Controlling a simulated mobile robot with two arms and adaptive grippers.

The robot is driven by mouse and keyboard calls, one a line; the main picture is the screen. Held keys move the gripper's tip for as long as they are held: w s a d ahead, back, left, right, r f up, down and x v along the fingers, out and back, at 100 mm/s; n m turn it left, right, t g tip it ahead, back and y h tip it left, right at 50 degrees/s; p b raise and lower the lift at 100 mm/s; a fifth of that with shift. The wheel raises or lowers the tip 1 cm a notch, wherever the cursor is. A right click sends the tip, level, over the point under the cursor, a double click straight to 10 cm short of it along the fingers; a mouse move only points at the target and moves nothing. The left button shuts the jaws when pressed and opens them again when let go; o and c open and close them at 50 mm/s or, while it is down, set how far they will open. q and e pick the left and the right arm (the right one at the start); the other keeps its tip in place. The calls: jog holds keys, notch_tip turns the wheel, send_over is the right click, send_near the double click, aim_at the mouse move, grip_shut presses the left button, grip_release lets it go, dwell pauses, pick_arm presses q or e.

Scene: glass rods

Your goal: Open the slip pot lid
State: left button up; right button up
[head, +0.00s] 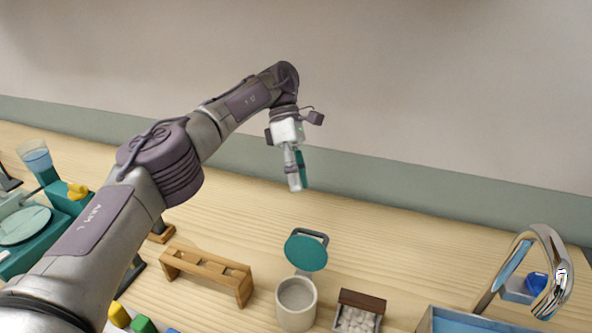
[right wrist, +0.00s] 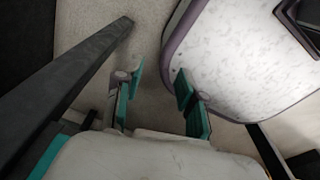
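The slip pot (head: 296,308) is a pale grey round pot at the front middle of the table in the head view. Its teal round lid (head: 306,253) stands raised behind the pot mouth on a grey hinge, so the pot is open and its inside shows. My left gripper (head: 297,184) hangs pointing down, above and behind the lid and apart from it. It is seen nearly side-on, so its finger gap is unclear; nothing shows in it. My right gripper (right wrist: 158,92) shows in the right wrist view with its fingers apart and nothing between them.
A wooden rack (head: 207,272) stands left of the pot. A box of white pieces (head: 356,318) stands close on its right. A chrome tap (head: 545,250) and blue basin (head: 455,322) are at the right. The table behind the pot is clear.

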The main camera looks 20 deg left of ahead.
aim_at(309, 246)
pick_arm(q)
jog(key=shift+v, duration=0.95)
jog(key=shift+s+d+f+m, duration=0.1)
jog(key=shift+f+m, duration=0.1)
jog(key=shift+m, duration=0.1)
jog(key=c, duration=0.4)
jog(key=d+f+m+y, duration=0.1)
jog(key=m, duration=0.2)
jog(key=d+m+t+y, duration=0.1)
jog(key=m, duration=0.3)
jog(key=s+d+f+m+t+y, duration=0.1)
jog(key=m, duration=0.2)
jog(key=shift+s+d+f, duration=0.1)
jog(key=shift+d+f, duration=0.05)
jog(key=shift+f, duration=0.2)
grip_shut()
notch_tip(309, 246, down, 7)
jog(key=s+d+m+t+y+p, duration=0.1)
jog(key=s+m+t+p, duration=0.1)
jog(key=m, duration=0.6)
jog(key=shift+s+d+r+t+p, duration=0.2)
jog(key=shift+s+r+t+p, duration=0.1)
jog(key=shift+t+p, duration=0.8)
